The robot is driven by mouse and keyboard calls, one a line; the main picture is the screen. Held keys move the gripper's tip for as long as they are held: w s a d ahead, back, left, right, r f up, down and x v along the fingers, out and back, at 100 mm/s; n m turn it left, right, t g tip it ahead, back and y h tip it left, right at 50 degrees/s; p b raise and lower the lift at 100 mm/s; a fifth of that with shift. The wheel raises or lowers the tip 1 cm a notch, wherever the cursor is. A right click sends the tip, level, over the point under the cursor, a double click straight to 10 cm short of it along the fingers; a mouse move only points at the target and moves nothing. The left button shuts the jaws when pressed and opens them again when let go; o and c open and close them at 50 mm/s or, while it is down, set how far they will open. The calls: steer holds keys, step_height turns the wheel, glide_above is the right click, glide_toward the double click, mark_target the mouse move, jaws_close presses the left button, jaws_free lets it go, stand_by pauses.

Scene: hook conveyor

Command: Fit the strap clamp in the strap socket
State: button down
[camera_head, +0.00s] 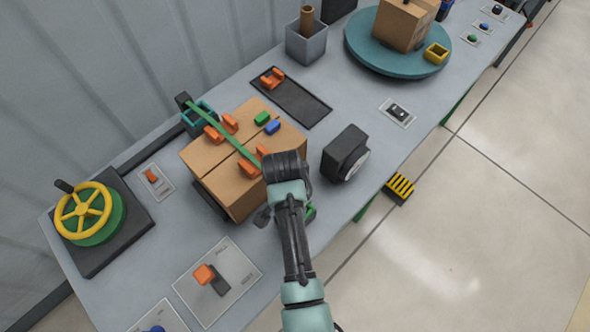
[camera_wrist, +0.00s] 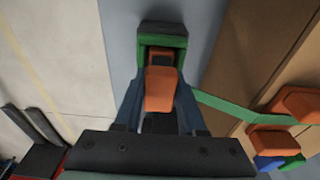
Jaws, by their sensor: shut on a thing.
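The orange strap clamp (camera_wrist: 160,92) is between the fingers of my gripper (camera_wrist: 160,100), which is shut on it, in the wrist view. The green strap socket (camera_wrist: 162,36), with a dark opening, is just beyond the clamp, whose far end overlaps that opening. I cannot tell whether the clamp is seated in it. The green strap (camera_wrist: 235,110) runs from behind the right finger to the cardboard boxes; in the head view the strap (camera_head: 215,137) crosses their tops. There my wrist hides the clamp, and a bit of green (camera_head: 311,211) shows beside my arm.
The cardboard boxes (camera_head: 230,180) carry several orange guides and small green and blue blocks. A black boxy device (camera_head: 345,152) stands right of my wrist. A lever panel (camera_head: 217,281) lies in front, and a yellow handwheel (camera_head: 84,212) is at left. The bench edge is close to my arm.

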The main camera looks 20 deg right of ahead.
steer(key=shift+c, duration=2)
jaws_free()
step_height(320, 180, up, 13)
steer(key=a, duration=0.1)
steer(key=shift+s+a, duration=0.2)
steer(key=shift+s, duration=0.05)
